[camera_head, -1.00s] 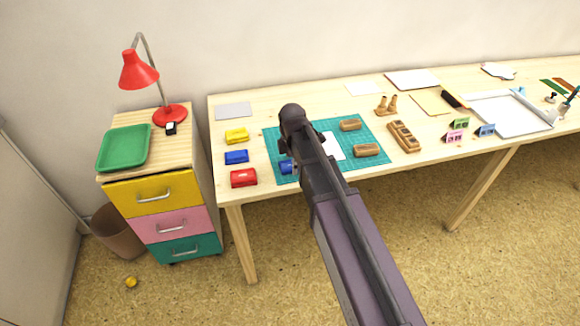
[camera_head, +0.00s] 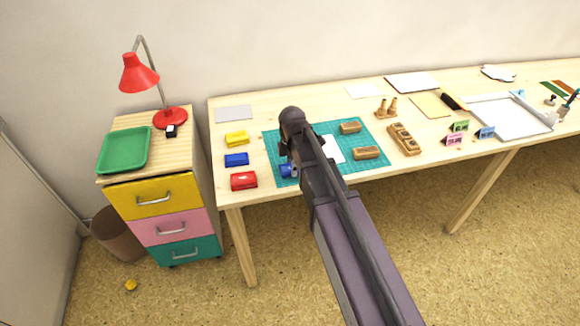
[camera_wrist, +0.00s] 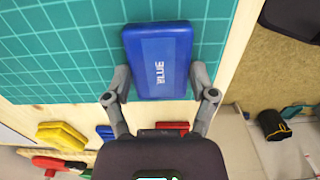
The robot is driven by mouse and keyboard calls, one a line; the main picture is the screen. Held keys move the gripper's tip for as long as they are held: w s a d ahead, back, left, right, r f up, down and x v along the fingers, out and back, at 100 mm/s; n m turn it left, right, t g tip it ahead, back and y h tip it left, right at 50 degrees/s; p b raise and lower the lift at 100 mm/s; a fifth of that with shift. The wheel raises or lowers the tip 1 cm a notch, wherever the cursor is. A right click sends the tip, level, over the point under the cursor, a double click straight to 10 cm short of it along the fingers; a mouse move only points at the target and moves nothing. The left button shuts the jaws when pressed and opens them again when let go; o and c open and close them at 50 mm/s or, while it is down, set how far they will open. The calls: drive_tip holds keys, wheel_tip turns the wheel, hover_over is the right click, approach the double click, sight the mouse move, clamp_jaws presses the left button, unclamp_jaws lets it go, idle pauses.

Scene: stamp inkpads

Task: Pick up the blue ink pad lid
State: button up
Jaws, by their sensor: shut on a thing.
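The blue ink pad lid (camera_wrist: 160,55), a flat blue block marked "BLUE", is between the two fingers of my gripper (camera_wrist: 160,78) in the wrist view. The fingers press on its two sides near its close end. In the head view only a small part of the lid (camera_head: 287,171) shows beside my gripper, over the left edge of the green cutting mat; the arm hides the rest. I cannot tell whether it touches the mat. Another blue ink pad piece (camera_head: 236,159) lies on the table left of the mat.
A yellow pad (camera_head: 236,138) and a red pad (camera_head: 243,180) lie near the blue piece. The green cutting mat (camera_head: 372,137) bears wooden stamps (camera_head: 366,153). A drawer cabinet (camera_head: 160,220) with a green tray (camera_head: 125,150) and red lamp (camera_head: 138,73) stands left.

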drive_tip(key=shift+r+p, duration=1.25)
drive_tip(key=shift+r, duration=0.05)
drive_tip(key=shift+s+d+r+p, duration=0.1)
drive_tip(key=shift+s+r+p, duration=0.3)
drive_tip(key=shift+r+p, duration=0.2)
drive_tip(key=s+d, duration=0.2)
drive_tip(key=s, duration=0.5)
drive_tip(key=s+d+r+p, duration=0.1)
drive_tip(key=s+d, duration=0.1)
drive_tip(key=s, duration=0.5)
drive_tip(key=shift+s+d, duration=0.25)
